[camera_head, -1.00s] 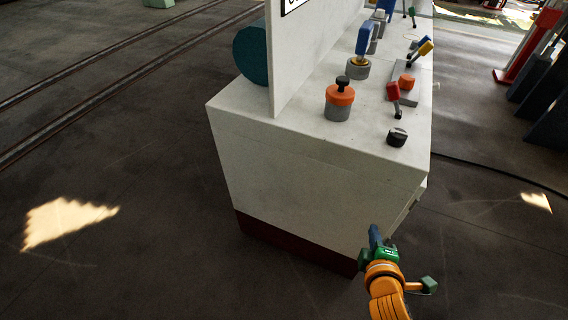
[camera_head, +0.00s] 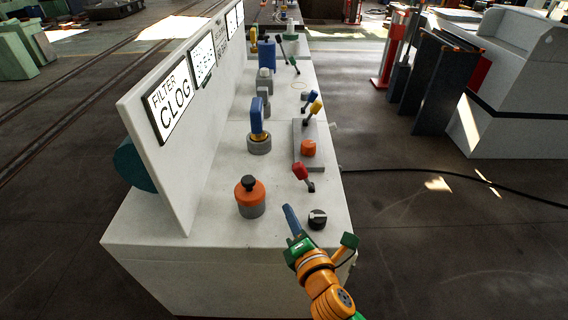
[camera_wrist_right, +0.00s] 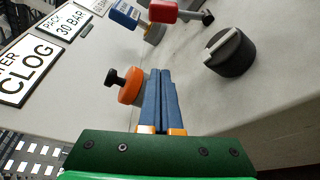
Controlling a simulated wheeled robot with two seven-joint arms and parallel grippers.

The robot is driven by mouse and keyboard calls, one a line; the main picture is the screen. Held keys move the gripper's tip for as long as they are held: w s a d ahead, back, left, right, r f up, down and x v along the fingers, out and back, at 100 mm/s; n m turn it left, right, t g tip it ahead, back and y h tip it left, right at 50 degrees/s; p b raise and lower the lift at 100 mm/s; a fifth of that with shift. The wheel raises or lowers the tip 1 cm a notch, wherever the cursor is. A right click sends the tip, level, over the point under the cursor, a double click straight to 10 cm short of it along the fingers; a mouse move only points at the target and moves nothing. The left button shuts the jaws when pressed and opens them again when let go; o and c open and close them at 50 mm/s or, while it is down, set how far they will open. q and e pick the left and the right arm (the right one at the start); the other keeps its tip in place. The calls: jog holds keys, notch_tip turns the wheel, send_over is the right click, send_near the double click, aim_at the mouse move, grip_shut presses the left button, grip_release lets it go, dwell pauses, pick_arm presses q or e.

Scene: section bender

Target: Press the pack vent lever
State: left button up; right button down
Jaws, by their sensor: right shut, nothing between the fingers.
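No label reading pack vent shows, so I cannot tell which lever bears that name. A short red-handled lever (camera_head: 300,171) stands on the near right of the white console top; its red grip (camera_wrist_right: 163,11) shows at the top of the right wrist view. A blue-handled lever (camera_head: 257,116) rises from a grey base farther back. Smaller blue and yellow-handled levers (camera_head: 314,107) stand behind the red one. My right gripper (camera_head: 290,208) is shut and empty, its blue fingers near the console's front edge, between the orange valve and black knob in the picture. My left gripper is out of view.
An orange valve with a black top (camera_head: 250,198) and a black rotary knob (camera_head: 317,219) flank my fingers. An upright panel with signs, including FILTER CLOG (camera_head: 169,101), borders the left.

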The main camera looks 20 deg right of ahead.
aim_at(304, 177)
jog(key=shift+w, duration=0.3)
jog(key=shift+s+r, duration=0.2)
jog(key=shift+s, duration=0.2)
jog(key=w, duration=0.3)
jog(key=w+f, duration=0.1)
jog(key=w, duration=0.2)
jog(key=w+b, duration=0.1)
jog(key=w, duration=0.3)
jog(key=shift+f, duration=0.35)
jog(key=d+r+p, duration=0.2)
jog(key=shift+s+d, duration=0.55)
jog(key=shift+d, duration=0.1)
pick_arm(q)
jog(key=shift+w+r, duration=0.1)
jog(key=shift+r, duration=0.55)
